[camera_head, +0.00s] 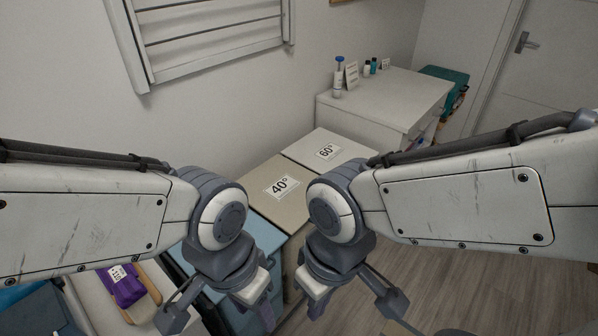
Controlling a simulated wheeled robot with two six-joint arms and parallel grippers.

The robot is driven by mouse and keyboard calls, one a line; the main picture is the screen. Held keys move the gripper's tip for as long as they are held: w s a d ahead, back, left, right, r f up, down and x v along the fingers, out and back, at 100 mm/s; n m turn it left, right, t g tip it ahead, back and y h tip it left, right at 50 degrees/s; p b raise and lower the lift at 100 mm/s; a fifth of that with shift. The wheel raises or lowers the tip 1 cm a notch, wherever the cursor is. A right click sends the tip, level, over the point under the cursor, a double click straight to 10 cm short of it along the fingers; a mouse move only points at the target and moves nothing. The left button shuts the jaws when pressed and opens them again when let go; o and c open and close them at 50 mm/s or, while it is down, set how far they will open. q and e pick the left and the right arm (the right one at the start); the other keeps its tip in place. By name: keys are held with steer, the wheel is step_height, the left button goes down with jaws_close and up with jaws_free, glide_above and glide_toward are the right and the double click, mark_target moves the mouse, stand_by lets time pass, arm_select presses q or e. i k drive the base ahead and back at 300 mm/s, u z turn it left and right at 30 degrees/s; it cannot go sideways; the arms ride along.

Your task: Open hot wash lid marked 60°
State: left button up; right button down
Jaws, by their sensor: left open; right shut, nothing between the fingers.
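The white lid marked 60° (338,147) lies flat and shut on a low bin against the wall, just beyond the beige lid marked 40° (262,198). My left gripper (215,318) is at the lower middle, open and empty, well short of the 60° lid. My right gripper (345,305) is to its right, shut with nothing in it, also nearer to me than the lids. My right arm passes close to the right corner of the 60° lid in this view. The fingertips are partly hard to make out.
A blue lid (262,232) is nearer to me, partly hidden by my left arm. A white cabinet (400,90) with bottles stands beyond the 60° lid. A purple item (125,288) lies on a surface at lower left. Wooden floor (465,280) is open at right.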

mark_target(323, 151)
steer(key=z, duration=0.4)
steer(key=k, duration=0.35)
steer(key=z, duration=0.85)
steer(key=i, duration=1.3)
steer(key=u, duration=0.7)
